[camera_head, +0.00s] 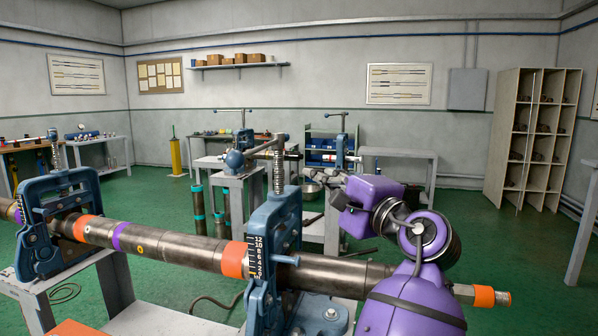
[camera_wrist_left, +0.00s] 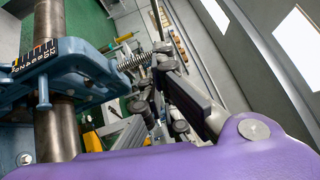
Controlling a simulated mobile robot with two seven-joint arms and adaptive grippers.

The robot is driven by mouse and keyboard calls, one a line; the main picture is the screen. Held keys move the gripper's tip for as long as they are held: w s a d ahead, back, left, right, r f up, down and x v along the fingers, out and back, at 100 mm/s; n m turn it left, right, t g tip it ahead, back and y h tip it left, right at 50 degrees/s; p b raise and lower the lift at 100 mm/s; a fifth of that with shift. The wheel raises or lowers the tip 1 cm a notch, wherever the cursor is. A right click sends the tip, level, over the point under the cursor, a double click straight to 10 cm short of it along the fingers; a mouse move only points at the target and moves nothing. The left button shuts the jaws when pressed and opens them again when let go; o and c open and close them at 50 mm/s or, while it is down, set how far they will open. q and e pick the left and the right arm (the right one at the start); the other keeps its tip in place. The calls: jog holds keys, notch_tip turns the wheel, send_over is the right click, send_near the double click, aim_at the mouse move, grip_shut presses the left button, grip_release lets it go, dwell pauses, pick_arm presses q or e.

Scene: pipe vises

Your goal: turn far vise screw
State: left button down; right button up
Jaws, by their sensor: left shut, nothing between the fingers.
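A blue vise (camera_head: 272,250) stands in the middle foreground of the head view, clamped over a long grey pipe (camera_head: 160,243). Its threaded upright screw (camera_head: 279,170) rises from the top. In the left wrist view this vise (camera_wrist_left: 85,75) is at the left and a threaded screw (camera_wrist_left: 134,62) lies close to the fingers. A second blue vise (camera_head: 55,225) with its own screw (camera_head: 57,155) holds the pipe at the left. My left gripper (camera_head: 324,178), on a purple arm, is shut and empty, just right of the middle screw. I cannot tell whether it touches it. My right gripper is not in view.
The pipe carries orange and purple bands, and its orange-banded end (camera_head: 490,296) sticks out at the right. A grey bench (camera_head: 235,178) with more blue vises stands behind. A shelf rack (camera_head: 535,135) stands at the far right. Green floor (camera_head: 465,215) is open at the right.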

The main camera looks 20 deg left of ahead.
pick_arm(q)
jog(key=s+a+p+x, duration=0.2)
jog(key=x, duration=1.1)
jog(key=shift+r, duration=0.25)
jog(key=shift+s, duration=0.15)
jog(key=shift+a, duration=0.15)
